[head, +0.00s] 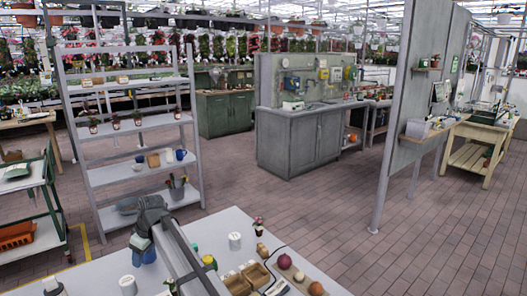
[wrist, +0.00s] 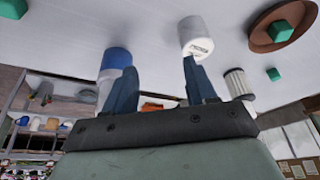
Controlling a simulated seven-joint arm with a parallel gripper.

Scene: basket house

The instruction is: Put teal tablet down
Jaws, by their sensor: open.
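My gripper (wrist: 160,72) is open, with two blue fingers and nothing visible between them. In the head view my gripper (head: 143,252) is low over the left part of the pale front table (head: 212,226). No flat teal tablet can be made out. The wrist view shows small teal blocks: one (wrist: 280,31) on a round brown dish (wrist: 262,40), one (wrist: 273,74) beside that dish, and one (wrist: 12,8) at the top left corner. I cannot tell whether any of these is the tablet.
Near the fingers are a blue-and-white container (wrist: 117,58), a labelled white jar (wrist: 196,30) and a ribbed white cylinder (wrist: 238,84). Wooden boxes (head: 257,275) and a round vegetable (head: 284,261) crowd the table's right. A shelf rack (head: 135,128) stands behind.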

